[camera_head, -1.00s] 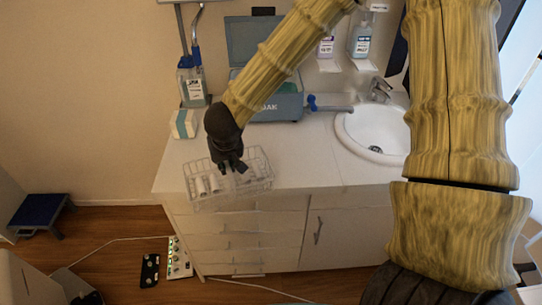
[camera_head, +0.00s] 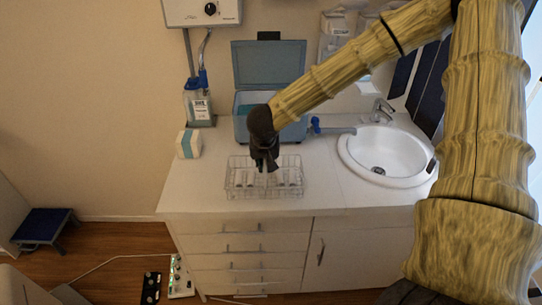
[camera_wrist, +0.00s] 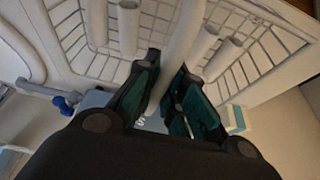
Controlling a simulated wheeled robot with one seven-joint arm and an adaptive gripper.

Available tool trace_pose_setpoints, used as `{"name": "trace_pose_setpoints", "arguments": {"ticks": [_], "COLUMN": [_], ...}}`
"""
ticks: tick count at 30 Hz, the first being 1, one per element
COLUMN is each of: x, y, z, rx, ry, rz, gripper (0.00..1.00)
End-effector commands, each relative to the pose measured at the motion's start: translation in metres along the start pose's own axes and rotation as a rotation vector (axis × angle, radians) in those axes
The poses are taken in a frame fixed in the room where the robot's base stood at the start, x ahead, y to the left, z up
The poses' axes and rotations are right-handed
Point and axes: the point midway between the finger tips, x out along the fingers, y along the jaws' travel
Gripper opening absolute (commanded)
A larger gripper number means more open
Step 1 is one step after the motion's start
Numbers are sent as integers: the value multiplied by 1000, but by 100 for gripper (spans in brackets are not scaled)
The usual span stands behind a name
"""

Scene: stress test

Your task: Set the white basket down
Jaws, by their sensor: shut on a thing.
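The white wire basket (camera_head: 236,190) is at the counter's front part in the head view, level, with several pale tube-like items in it. I cannot tell whether its bottom touches the counter. My gripper (camera_head: 264,166) is above the basket's middle, pointing down. In the wrist view the basket's grid (camera_wrist: 262,75) fills the upper part, and my gripper's dark green-padded fingers (camera_wrist: 160,105) are closed around a pale bar between them, which seems to be part of the basket. The fingers hide the exact contact.
The white counter (camera_head: 200,195) has free room left of the basket. A blue-grey open box (camera_head: 250,100) stands behind it, and a small white box (camera_head: 188,143) at the back left. A sink (camera_head: 385,155) is at the right. Drawers (camera_head: 245,245) lie below the counter edge.

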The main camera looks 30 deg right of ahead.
Motion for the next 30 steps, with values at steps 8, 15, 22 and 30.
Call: {"name": "trace_pose_setpoints", "arguments": {"ticks": [8, 15, 22, 30], "x": [21, 30, 43, 62], "y": [15, 19, 22, 22], "z": [-45, -59, -61, -53], "rx": [1, -1, -3, -2], "ry": [1, 1, -1, 0], "rz": [1, -1, 0, 0], "gripper": [0, 0, 0, 0]}}
